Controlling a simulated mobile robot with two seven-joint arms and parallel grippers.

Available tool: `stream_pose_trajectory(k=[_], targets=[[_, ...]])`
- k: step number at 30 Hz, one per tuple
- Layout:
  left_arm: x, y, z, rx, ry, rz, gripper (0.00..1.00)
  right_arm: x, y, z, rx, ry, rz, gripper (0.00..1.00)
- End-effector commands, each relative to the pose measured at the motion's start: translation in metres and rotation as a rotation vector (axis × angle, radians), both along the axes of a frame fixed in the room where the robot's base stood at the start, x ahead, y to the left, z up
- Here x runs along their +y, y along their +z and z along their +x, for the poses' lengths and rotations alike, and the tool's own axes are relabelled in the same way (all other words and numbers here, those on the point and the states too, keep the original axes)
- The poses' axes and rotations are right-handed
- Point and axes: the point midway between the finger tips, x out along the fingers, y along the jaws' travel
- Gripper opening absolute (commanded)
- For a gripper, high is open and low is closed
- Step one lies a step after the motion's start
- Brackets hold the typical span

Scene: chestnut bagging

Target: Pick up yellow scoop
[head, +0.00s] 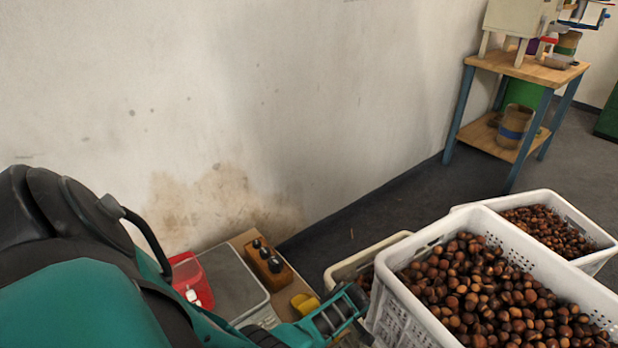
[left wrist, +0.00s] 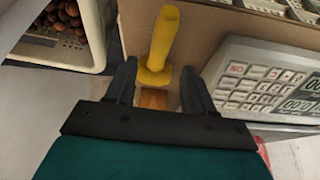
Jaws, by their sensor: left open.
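The yellow scoop (head: 305,303) lies on a brown surface beside my left arm in the head view, partly hidden by the arm. In the left wrist view the scoop (left wrist: 163,40) shows its rounded yellow handle, pointing away from the gripper. My left gripper (left wrist: 158,68) is open, with one dark finger on each side of the scoop's near end. I cannot tell whether either finger touches it. My right gripper is not in view.
A keypad device with displays (left wrist: 262,80) stands close to the right finger. A white crate of chestnuts (head: 398,291) stands right of my left arm, with another crate (head: 590,262) behind it. A wooden block with dark knobs (head: 283,276) sits near the wall.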

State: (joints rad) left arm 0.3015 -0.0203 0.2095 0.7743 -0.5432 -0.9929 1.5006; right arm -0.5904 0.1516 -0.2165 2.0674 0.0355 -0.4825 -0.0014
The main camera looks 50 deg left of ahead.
Motion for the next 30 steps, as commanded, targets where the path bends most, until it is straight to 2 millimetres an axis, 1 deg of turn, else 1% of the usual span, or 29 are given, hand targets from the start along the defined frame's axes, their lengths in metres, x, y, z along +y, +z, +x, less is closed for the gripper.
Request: stream_pose_trajectory(k=[1,8,10,15,19,23,27,30], targets=[[0.003,-0.011,0.001,0.000,0.000,0.000,0.53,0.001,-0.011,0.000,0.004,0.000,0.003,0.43],[0.008,-0.017,0.001,0.000,0.000,0.000,0.53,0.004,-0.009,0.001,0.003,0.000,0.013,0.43],[0.010,-0.022,0.002,0.000,0.000,0.001,0.53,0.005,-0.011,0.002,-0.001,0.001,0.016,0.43],[0.021,-0.040,0.005,-0.001,0.001,0.001,0.53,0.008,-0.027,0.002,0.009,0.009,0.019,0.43],[0.028,-0.055,0.006,0.000,0.000,0.001,0.53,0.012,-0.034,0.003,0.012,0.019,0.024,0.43],[0.031,-0.060,0.006,0.000,0.001,0.000,0.53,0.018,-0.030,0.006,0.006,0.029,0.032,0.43],[0.031,-0.058,0.006,0.000,0.000,0.000,0.53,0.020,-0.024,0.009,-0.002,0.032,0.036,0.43],[0.031,-0.058,0.006,0.000,0.000,0.000,0.52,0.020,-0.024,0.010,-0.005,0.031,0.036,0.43]])
